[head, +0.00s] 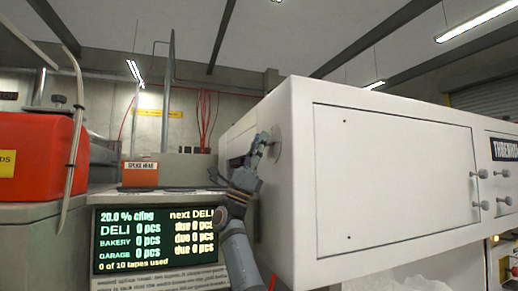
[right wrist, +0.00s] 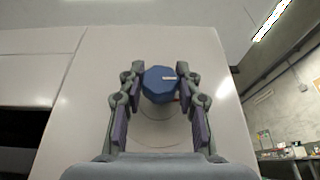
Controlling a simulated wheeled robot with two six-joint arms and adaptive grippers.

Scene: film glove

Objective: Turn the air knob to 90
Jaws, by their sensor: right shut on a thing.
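The air knob (right wrist: 160,84) is blue and many-sided, with a short pale mark pointing to the right of the picture. It sits on a round plate on the white cabinet. My right gripper (head: 264,143) reaches the left end face of the white cabinet (head: 390,190) in the head view, at a grey round plate (head: 275,142). In the right wrist view its two fingers stand on either side of the knob and are shut on it. The scale around the knob cannot be read. My left gripper is not in view.
A dark display (head: 158,240) with green text reads 20.0 % on its top line. A red box (head: 35,155) stands on a counter at the left. A small orange box (head: 140,173) stands behind the display. Several handles (head: 478,174) stick out at the cabinet's right.

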